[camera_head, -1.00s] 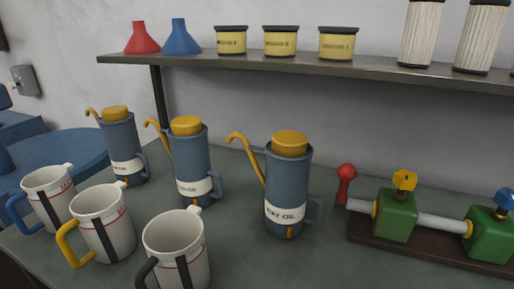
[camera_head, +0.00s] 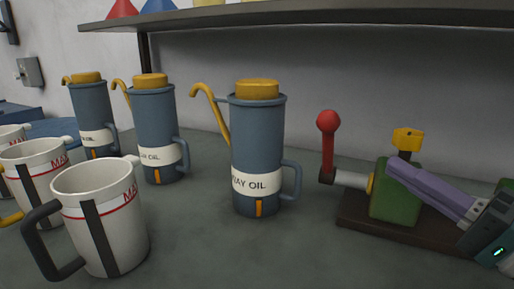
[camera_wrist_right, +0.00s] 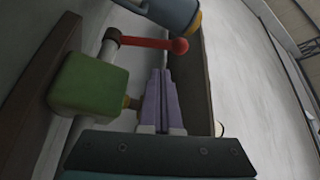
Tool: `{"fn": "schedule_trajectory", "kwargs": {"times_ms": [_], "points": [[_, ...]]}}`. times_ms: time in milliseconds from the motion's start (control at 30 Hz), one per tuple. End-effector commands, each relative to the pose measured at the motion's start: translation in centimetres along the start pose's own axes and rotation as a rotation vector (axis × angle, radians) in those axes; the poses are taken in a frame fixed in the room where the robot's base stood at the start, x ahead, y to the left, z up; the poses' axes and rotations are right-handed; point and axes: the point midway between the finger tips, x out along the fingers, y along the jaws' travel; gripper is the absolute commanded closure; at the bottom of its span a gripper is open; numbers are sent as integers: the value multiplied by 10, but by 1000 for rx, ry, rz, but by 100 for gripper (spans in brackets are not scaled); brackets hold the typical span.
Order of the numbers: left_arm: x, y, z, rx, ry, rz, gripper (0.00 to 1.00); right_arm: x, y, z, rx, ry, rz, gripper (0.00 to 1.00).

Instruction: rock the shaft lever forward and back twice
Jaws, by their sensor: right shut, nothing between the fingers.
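The shaft lever (camera_head: 327,143) is a red arm with a round red knob, standing upright at the left end of the grey shaft (camera_head: 352,179). The shaft runs into a green block (camera_head: 393,203) with a yellow-headed fitting on top. My right gripper (camera_head: 396,170) has shut purple fingers in front of that block, to the right of the lever and apart from it. In the right wrist view the shut fingers (camera_wrist_right: 160,88) point toward the lever (camera_wrist_right: 155,44), with nothing between them. The second green block is hidden behind my right arm. My left gripper is not in view.
A blue oil can (camera_head: 257,150) stands just left of the lever, with more cans further left. White mugs (camera_head: 100,217) stand at the front left. A shelf (camera_head: 300,15) runs along the wall above. The bench between can and lever is clear.

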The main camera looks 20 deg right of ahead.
Motion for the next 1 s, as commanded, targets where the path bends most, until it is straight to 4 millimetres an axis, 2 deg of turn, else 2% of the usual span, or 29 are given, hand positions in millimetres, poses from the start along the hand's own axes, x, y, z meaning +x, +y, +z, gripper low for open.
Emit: {"fn": "schedule_trajectory", "kwargs": {"times_ms": [167,500,700,1000], "points": [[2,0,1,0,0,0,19,8,-4,-5,17,10,-31,100],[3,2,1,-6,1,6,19,67,-5,-5,15,10,-30,100],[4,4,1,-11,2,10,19,91,-6,-4,15,9,-28,100],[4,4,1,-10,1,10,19,99,-5,-4,16,7,-25,100]]}}
